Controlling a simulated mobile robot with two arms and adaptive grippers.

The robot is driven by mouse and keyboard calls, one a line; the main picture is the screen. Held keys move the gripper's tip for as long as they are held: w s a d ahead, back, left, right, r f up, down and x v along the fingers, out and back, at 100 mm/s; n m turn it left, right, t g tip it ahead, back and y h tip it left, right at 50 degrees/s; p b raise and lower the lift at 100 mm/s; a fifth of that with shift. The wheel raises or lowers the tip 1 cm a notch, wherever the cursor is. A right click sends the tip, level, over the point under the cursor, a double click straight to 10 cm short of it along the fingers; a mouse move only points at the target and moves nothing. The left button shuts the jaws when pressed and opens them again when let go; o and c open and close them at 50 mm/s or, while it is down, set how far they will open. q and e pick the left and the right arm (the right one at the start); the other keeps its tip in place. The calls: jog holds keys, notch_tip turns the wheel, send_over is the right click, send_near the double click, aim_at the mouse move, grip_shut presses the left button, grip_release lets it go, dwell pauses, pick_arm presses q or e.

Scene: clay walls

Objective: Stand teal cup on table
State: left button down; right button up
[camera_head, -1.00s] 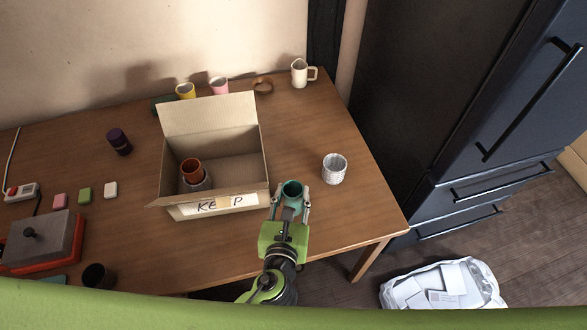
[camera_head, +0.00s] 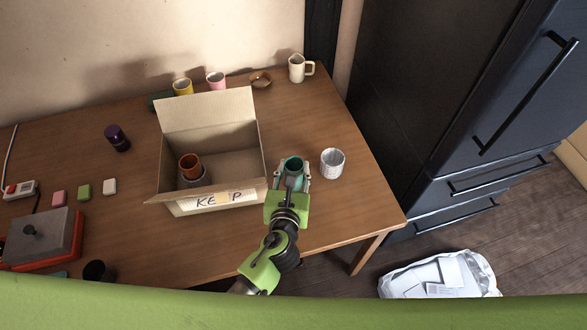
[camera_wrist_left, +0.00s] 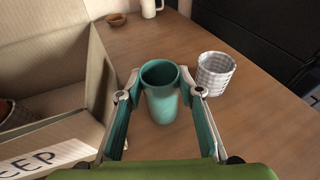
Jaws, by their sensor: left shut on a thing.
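The teal cup (camera_head: 293,164) is upright between the fingers of my left gripper (camera_head: 291,176), just right of the cardboard box. The left wrist view shows the cup (camera_wrist_left: 161,100) with its open rim up, and my left gripper (camera_wrist_left: 160,88) shut on its sides. Whether its base touches the table (camera_head: 340,205) is hard to tell. My right gripper is not in view.
The open cardboard box (camera_head: 215,203), marked KEEP, holds an orange cup (camera_head: 190,163) on a grey one. A white woven cup (camera_head: 332,163) stands close to the right of the teal cup. A cream mug (camera_head: 298,68) stands at the back. Free table lies between them.

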pick_arm(q)
jog(key=c, duration=1.4)
grip_release()
jog(key=shift+f, duration=0.1)
jog(key=shift+r, duration=0.25)
jog(key=v, duration=1.2)
jog(key=shift+f, duration=0.1)
